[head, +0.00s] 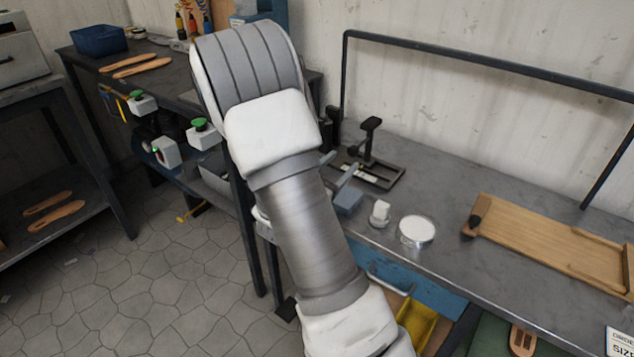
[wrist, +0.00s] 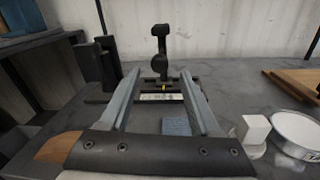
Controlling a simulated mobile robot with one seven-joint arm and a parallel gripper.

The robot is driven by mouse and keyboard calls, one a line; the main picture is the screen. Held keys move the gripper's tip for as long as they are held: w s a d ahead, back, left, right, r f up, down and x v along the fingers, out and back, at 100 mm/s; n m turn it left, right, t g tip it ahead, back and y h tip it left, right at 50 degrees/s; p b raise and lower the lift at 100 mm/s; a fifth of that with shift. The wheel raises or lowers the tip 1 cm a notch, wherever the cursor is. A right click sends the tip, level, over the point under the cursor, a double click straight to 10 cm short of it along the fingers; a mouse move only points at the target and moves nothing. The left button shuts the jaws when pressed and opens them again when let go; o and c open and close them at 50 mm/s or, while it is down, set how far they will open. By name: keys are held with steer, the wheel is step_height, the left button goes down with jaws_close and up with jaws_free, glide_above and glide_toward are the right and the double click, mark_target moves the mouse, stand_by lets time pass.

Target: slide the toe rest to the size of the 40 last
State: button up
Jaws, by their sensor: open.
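A black sizing fixture (head: 375,174) lies on the grey bench, with a slotted frame and an upright post topped by a dark knob (head: 371,124). In the wrist view the post (wrist: 161,50) stands just beyond my fingertips. A pale scale strip (wrist: 161,97) with a yellow mark (wrist: 164,88) shows between the fingers; its numbers are unreadable. Which part is the toe rest I cannot tell for sure. My gripper (head: 345,160) is open and empty at the near-left side of the fixture; it also shows in the wrist view (wrist: 160,73). I cannot pick out the 40 last.
A blue-grey block (head: 348,201), a small white piece (head: 380,212) and a round white-topped tin (head: 416,231) stand nearer on the bench. A wooden board (head: 545,240) lies right. A black rail (head: 480,62) runs behind. A brown wooden piece (wrist: 57,148) shows low left in the wrist view.

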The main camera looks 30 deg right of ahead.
steer(key=p+v, duration=0.1)
steer(key=v, duration=1)
steer(key=s+d+r+m+g+y, duration=0.25)
steer(key=s+r+m+g, duration=0.25)
steer(key=s+m+g, duration=0.45)
steer(key=s+a+r+m+t+y, duration=0.2)
steer(key=s+a+m+y, duration=0.6)
steer(key=m+y, duration=0.1)
steer(key=a+r+m+t+y, duration=0.3)
steer(key=a+r+t+y, duration=0.25)
steer(key=a, duration=0.25)
step_height(320, 180, up, 20)
steer(key=p, duration=1.9)
steer(key=shift+a+f+h+p, duration=0.15)
steer(key=shift+a+h+p, duration=0.25)
steer(key=shift+a, duration=0.05)
